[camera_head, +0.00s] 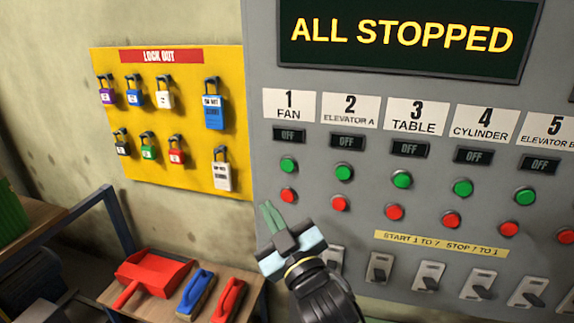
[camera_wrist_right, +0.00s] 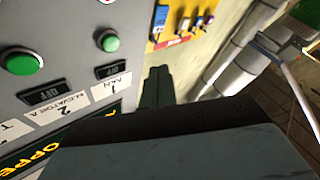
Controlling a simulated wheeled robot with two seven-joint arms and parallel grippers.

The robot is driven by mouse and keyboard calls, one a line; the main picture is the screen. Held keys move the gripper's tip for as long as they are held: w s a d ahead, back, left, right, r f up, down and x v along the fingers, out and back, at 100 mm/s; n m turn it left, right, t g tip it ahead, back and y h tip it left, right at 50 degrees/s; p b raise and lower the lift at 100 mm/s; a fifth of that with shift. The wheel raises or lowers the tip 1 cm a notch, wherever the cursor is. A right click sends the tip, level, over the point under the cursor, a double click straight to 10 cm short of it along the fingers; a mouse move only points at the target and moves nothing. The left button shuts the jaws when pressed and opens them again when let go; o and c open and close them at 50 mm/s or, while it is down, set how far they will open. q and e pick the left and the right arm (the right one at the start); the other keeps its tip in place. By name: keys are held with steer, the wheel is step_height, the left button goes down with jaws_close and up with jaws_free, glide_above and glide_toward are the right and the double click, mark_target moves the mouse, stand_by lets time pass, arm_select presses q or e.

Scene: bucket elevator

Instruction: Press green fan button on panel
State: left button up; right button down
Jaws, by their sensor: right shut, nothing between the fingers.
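The grey control panel (camera_head: 400,200) fills the right of the head view. Its display (camera_head: 400,35) reads ALL STOPPED. The green fan button (camera_head: 288,165) sits under the label "1 FAN" (camera_head: 289,105) and an OFF indicator (camera_head: 290,134), with a red button (camera_head: 289,195) below it. In the wrist view the fan's green button shows at the upper left (camera_wrist_right: 107,40). My right gripper (camera_head: 266,206) is shut and empty, its fingertips below and left of the fan buttons and apart from the green one. My left gripper is not in view.
More green and red button pairs run rightward, with a row of switches (camera_head: 380,267) beneath. A yellow lockout board (camera_head: 165,120) with several padlocks hangs on the wall at left. A bench (camera_head: 105,296) holds a red dustpan (camera_head: 150,274) and brushes (camera_head: 228,300).

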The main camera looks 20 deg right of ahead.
mark_target(287, 166)
steer(key=r, duration=0.3)
steer(key=shift+s+d+t, duration=0.1)
steer(key=shift+s+t, duration=0.2)
steer(key=shift+w+f, duration=0.1)
steer(key=shift+w+d, duration=0.8)
steer(key=shift+w, duration=0.4)
steer(key=shift+w+d, duration=0.85)
steer(key=shift+w, duration=0.3)
steer(key=shift+w+d, duration=0.8)
steer(key=shift+w, duration=0.4)
steer(key=shift+w, duration=0.1)
steer(key=shift+w+d, duration=0.25)
